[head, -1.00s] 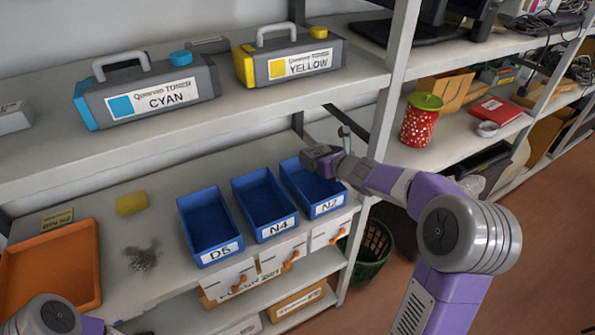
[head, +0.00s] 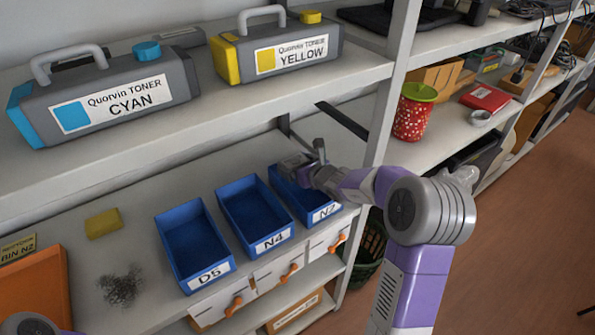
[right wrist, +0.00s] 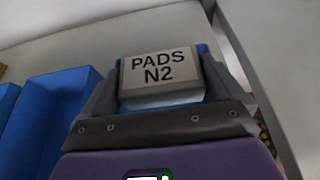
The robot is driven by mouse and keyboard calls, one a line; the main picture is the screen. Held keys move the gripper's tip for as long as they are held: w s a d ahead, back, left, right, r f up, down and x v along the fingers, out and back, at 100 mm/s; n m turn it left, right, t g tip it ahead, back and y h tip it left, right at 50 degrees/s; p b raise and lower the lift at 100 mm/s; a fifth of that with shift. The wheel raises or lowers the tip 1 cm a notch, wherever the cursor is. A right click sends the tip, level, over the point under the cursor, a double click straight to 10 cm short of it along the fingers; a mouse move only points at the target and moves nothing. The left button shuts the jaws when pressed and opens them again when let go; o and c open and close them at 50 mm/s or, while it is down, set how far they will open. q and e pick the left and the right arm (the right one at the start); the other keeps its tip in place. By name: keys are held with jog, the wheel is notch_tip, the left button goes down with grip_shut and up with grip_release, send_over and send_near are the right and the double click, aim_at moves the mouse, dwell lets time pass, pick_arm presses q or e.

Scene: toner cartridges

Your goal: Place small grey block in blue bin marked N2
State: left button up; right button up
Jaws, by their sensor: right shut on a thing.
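My right gripper (head: 290,166) is over the far part of the blue bin marked N2 (head: 293,198), the rightmost of three blue bins. In the right wrist view, my right gripper (right wrist: 160,88) is shut on a small grey block (right wrist: 160,74) labelled "PADS N2". Blue bin surface shows just behind the block there. In the head view the block cannot be made out at the gripper. How far the block is above the bin floor cannot be told. My left gripper is out of view; only a rounded part of my left arm shows at bottom left.
Blue bins N4 (head: 255,215) and D5 (head: 193,240) stand left of N2. The upper shelf (head: 185,118) holds two toner cartridges. A shelf post (head: 393,85) stands close on the right.

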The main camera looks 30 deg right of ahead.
jog(key=shift+f, duration=0.3)
jog(key=shift+f+b, duration=0.55)
jog(key=shift+b, duration=0.25)
jog(key=o, duration=0.7)
